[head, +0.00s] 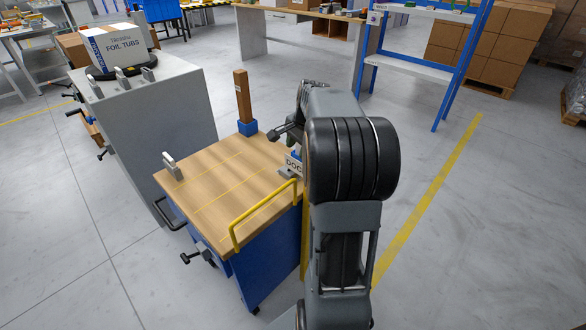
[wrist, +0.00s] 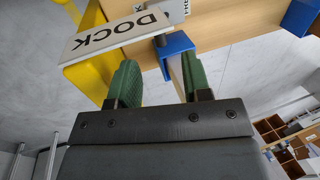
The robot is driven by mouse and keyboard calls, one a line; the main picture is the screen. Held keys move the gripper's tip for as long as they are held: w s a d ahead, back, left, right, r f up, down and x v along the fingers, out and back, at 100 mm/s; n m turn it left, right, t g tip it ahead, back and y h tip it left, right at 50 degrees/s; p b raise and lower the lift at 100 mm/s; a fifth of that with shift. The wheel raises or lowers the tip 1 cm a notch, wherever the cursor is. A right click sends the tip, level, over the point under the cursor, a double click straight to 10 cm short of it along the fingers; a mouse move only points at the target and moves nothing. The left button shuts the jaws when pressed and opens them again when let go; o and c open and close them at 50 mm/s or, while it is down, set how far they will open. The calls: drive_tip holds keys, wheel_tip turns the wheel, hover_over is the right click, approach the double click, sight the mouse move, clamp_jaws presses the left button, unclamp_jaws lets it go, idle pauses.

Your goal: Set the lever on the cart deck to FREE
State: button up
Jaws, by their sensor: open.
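The cart deck (head: 215,180) is a wooden top on a blue cart. At its right side a white DOCK plate (head: 292,165) shows beside my arm. In the wrist view the DOCK plate (wrist: 115,35) is upside down at upper left. A blue bracket-like part (wrist: 178,45) with a dark stub, apparently part of the lever, is beside it. A second white plate (wrist: 178,8) is cut off at the top edge. My gripper (wrist: 157,65) has green fingers, open, close to the blue part; contact is unclear. My arm hides much of this in the head view.
A yellow rail (head: 262,215) runs along the deck's near side. A wooden post (head: 243,97) in a blue socket stands at the back, and a grey handle (head: 172,166) at the left. A grey cabinet (head: 150,115) stands left of the cart. Floor at right is clear.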

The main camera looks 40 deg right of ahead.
sight(293, 163)
drive_tip(key=b+x, duration=0.2)
drive_tip(key=x, duration=0.6)
drive_tip(key=shift+f, duration=0.1)
drive_tip(key=shift+c, duration=0.3)
